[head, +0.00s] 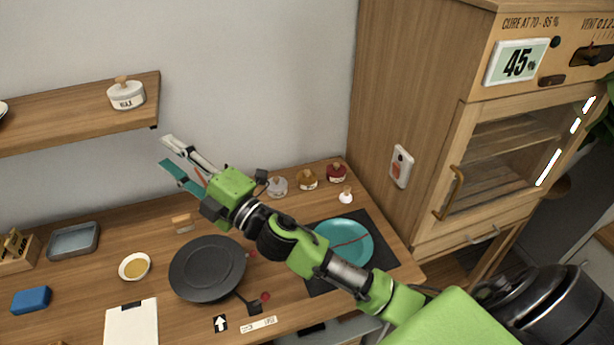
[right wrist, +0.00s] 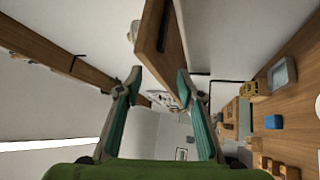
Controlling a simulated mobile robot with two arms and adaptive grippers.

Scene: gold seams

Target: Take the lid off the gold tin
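The gold tin (head: 307,180) stands at the back of the wooden bench, between a grey tin (head: 277,186) and a red tin (head: 336,173). A small knob shows on top of it, so its lid appears to be on. My right gripper (head: 170,153) is up in the air to the left of the tins, near the wall shelf, pointing away from them. It is open and empty; in the right wrist view its two fingers (right wrist: 159,80) are spread with nothing between them. The tins do not show in that view. My left gripper is not in view.
A small white knobbed item (head: 346,196) stands near the red tin. A teal plate (head: 343,241) lies on a dark mat, partly behind my right arm. A dark round plate (head: 207,268) lies left. The wall shelf (head: 80,115) holds a wax jar (head: 126,95). A wooden cabinet (head: 425,110) bounds the right.

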